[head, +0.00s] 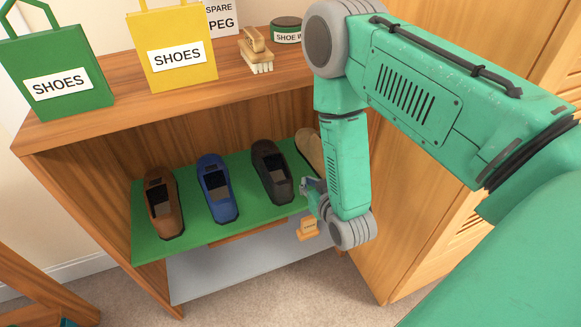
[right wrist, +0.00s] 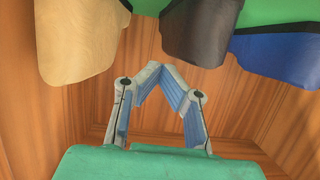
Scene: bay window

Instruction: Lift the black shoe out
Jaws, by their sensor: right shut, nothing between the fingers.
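The black shoe (head: 271,172) lies on the green shelf mat (head: 246,170) inside the wooden cabinet, between the blue shoe (head: 216,187) and a tan shoe (head: 309,150). My right gripper (head: 309,187) is just right of the black shoe's near end and holds nothing. In the right wrist view its fingertips (right wrist: 155,72) meet, and the black shoe (right wrist: 197,30) shows above them, apart. The tan shoe (right wrist: 76,35) and the blue shoe (right wrist: 277,53) flank it there. My right arm hides part of the tan shoe in the head view. My left gripper is not in view.
A brown shoe (head: 163,203) lies at the mat's left. Green (head: 55,67) and yellow (head: 172,48) bags, a brush (head: 257,52) and a tin (head: 286,30) stand on the cabinet top.

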